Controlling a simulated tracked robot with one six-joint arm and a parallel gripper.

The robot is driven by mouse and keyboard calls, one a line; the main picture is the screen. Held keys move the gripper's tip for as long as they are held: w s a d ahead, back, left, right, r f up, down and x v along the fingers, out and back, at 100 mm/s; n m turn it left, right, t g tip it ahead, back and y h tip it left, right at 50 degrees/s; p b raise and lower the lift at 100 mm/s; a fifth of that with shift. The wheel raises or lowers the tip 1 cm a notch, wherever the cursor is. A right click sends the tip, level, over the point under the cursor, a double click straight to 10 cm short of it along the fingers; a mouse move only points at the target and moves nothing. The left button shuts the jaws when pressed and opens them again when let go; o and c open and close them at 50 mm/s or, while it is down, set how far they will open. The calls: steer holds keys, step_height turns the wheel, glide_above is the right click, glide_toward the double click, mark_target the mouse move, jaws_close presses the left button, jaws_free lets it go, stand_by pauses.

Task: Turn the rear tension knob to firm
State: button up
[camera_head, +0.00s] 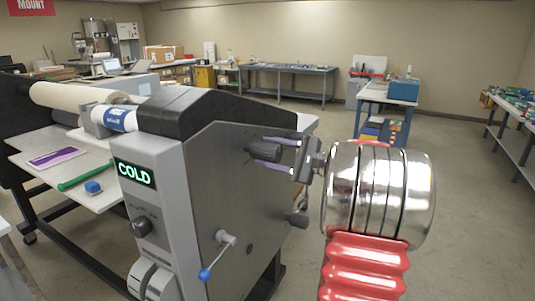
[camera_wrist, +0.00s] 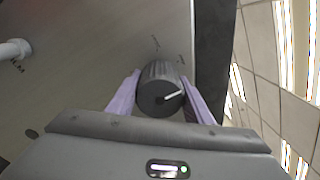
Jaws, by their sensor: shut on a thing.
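The rear tension knob (camera_wrist: 160,92) is a dark ribbed cylinder with a white pointer line on its face. In the wrist view it sits between the two purple fingers of my gripper (camera_wrist: 162,98), which is shut on it. The pointer line runs toward the right. Small marks on the panel above the knob are too blurred to read. In the head view my gripper (camera_head: 262,160) reaches from the right to the knob (camera_head: 263,149) on the laminator's grey side panel. The laminator (camera_head: 215,170) shows a display reading COLD (camera_head: 135,173).
A front dial (camera_head: 141,227) is below the display. The feed table (camera_head: 50,150) at left holds a purple sheet, a green tube and a blue block. Floor at right is open.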

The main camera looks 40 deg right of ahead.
steer(key=shift+d+f, duration=0.1)
steer(key=shift+f, duration=0.2)
steer(key=o, duration=1)
steer(key=shift+r, duration=0.15)
steer(key=shift+o, duration=0.2)
steer(key=v, duration=1.3)
steer(key=shift+s, duration=0.4)
